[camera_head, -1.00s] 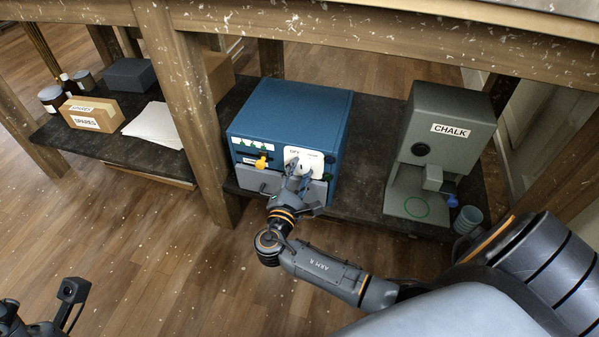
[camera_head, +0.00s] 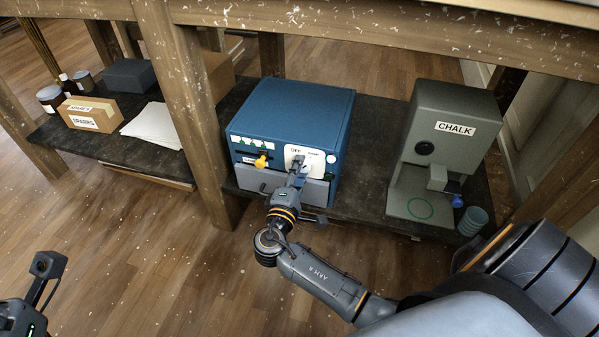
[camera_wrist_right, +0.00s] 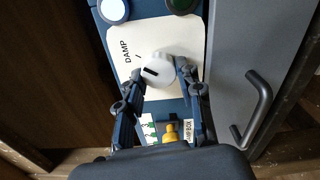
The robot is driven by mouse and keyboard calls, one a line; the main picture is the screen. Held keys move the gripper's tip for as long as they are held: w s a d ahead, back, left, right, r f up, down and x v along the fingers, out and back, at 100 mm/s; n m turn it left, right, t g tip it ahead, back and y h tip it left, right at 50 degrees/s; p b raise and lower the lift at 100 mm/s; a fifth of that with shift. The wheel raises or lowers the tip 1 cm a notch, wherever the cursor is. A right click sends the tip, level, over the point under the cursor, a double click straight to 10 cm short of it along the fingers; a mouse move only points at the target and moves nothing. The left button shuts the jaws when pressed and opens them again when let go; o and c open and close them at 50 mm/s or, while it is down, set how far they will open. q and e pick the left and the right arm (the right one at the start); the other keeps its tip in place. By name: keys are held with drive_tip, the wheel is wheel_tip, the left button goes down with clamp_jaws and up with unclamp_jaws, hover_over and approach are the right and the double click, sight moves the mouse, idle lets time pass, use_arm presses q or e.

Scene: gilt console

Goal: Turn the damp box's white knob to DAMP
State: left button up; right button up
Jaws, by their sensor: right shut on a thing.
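The blue damp box (camera_head: 292,108) stands on the dark shelf under the table. Its pale plate (camera_head: 313,157) carries OFF at the top and another label at the right. In the right wrist view, the white knob (camera_wrist_right: 160,69) sits on this plate, with DAMP (camera_wrist_right: 125,51) printed to its left. The knob's dark mark is on its left side, toward the DAMP side. My right gripper (camera_head: 297,162) is shut on the knob, one finger on each side, as the wrist view (camera_wrist_right: 160,78) shows. My left gripper (camera_head: 25,305) is at the lower left, partly cut off, away from the box.
A yellow knob (camera_head: 261,161) and a grey drawer with a handle (camera_wrist_right: 257,105) are close to my right gripper. A grey CHALK machine (camera_head: 445,135) and stacked cups (camera_head: 472,220) stand at the right. A SPARES box (camera_head: 92,115) and papers (camera_head: 155,125) lie at the left.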

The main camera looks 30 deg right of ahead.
idle(0.4)
drive_tip(key=o, duration=1.2)
drive_tip(key=shift+c, duration=0.2)
drive_tip(key=v, duration=1.2)
